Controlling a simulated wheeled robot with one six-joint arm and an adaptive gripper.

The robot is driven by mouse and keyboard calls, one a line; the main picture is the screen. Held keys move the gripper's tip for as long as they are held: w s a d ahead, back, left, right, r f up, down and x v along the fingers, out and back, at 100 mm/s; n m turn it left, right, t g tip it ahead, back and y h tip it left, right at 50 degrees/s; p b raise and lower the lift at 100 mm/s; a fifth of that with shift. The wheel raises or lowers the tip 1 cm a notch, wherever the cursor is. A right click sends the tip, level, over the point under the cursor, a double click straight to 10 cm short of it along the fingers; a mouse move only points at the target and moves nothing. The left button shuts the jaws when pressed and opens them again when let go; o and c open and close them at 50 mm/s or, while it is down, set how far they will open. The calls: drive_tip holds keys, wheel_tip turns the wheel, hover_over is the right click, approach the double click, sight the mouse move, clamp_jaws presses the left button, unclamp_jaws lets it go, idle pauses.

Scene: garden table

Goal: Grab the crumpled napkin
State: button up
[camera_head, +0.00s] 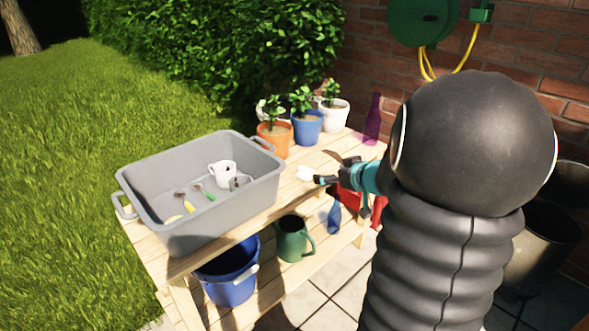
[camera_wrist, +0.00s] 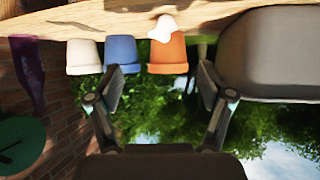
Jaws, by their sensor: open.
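The crumpled napkin (camera_head: 304,173) is a small white lump on the wooden table (camera_head: 290,196), to the right of the grey tub. In the wrist view, which is upside down, the napkin (camera_wrist: 161,28) is near the top, in front of the orange pot and between the directions of the two fingers. My gripper (camera_head: 318,180) is just right of the napkin in the head view. In the wrist view my gripper (camera_wrist: 160,80) has its fingers wide apart with nothing between them. The napkin appears apart from the fingers.
A grey tub (camera_head: 256,190) holds a white cup (camera_head: 222,173) and small tools. Orange (camera_head: 273,140), blue (camera_head: 307,128) and white (camera_head: 334,116) pots stand behind the napkin. A purple bottle (camera_head: 372,120) is at the back right. A thin dark curved item (camera_wrist: 75,25) lies on the table.

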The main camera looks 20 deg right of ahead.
sight(310, 173)
drive_tip(key=b+x, duration=0.2)
drive_tip(key=x, duration=0.5)
drive_tip(key=shift+w+a+f, duration=0.2)
drive_tip(key=shift+w+f, duration=0.1)
drive_tip(key=shift+a+b+x, duration=0.2)
drive_tip(key=shift+b+x, duration=0.5)
drive_tip(key=shift+x, duration=2.3)
drive_tip(key=shift+r, duration=0.25)
drive_tip(key=c, duration=0.8)
